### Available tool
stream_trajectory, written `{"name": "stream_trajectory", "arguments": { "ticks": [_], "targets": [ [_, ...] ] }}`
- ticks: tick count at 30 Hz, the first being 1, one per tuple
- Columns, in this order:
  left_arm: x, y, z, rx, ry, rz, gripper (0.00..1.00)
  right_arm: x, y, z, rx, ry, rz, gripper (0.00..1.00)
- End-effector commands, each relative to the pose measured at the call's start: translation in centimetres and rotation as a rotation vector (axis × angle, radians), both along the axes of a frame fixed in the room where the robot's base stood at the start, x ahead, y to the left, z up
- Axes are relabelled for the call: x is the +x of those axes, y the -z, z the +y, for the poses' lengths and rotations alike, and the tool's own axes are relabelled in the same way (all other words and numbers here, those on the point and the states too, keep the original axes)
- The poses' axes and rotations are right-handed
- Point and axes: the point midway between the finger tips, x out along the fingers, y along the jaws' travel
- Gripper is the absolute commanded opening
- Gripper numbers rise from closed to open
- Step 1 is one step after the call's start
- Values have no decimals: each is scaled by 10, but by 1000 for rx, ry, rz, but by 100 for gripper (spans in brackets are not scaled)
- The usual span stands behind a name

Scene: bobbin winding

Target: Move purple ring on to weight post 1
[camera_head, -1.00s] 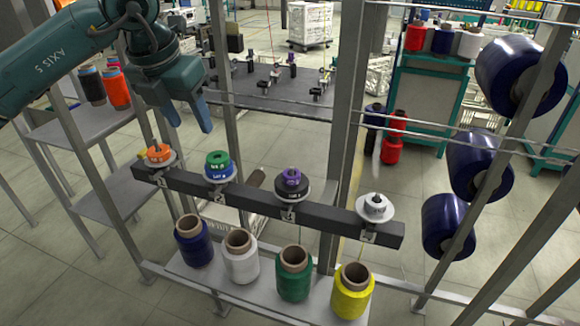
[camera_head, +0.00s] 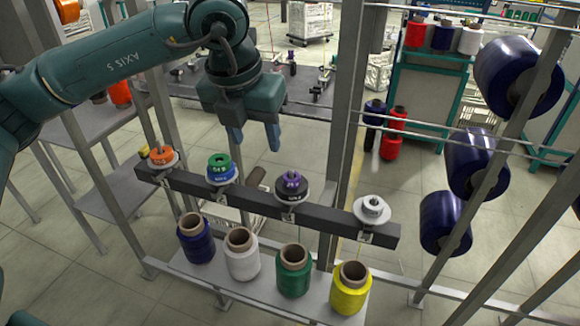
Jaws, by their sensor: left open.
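The purple ring (camera_head: 291,179) sits on top of a black ring (camera_head: 291,189) on the third weight post from the left along the dark horizontal bar (camera_head: 258,200). The leftmost post on the bar holds an orange ring (camera_head: 161,155); I cannot read its number tag clearly. My left gripper (camera_head: 256,145) points down, open and empty, above and behind the bar. In the picture it is between the green ring (camera_head: 219,161) and the purple ring, and apart from both. My right gripper is not in view.
A blue ring (camera_head: 220,175) lies under the green one. The rightmost post holds a pale grey ring (camera_head: 372,206). Below the bar, a shelf bears blue (camera_head: 194,243), white (camera_head: 242,259), green (camera_head: 294,274) and yellow (camera_head: 351,290) spools. A metal upright (camera_head: 342,110) stands right of my gripper.

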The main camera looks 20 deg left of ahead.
Motion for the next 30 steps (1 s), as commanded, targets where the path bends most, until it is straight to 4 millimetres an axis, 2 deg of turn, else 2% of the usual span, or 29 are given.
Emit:
{"name": "stream_trajectory", "arguments": {
  "ticks": [12,15,25,27,30],
  "targets": [
    [-2,-2,-51,1,3,0,49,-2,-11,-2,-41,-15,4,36],
    [2,15,-50,1,-2,2,49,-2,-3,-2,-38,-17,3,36],
    [13,53,-50,1,0,3,49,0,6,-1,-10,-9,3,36],
    [16,66,-51,0,-1,1,49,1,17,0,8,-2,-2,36],
    [19,74,-51,0,-1,0,49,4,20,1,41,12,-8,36]
  ]
}}
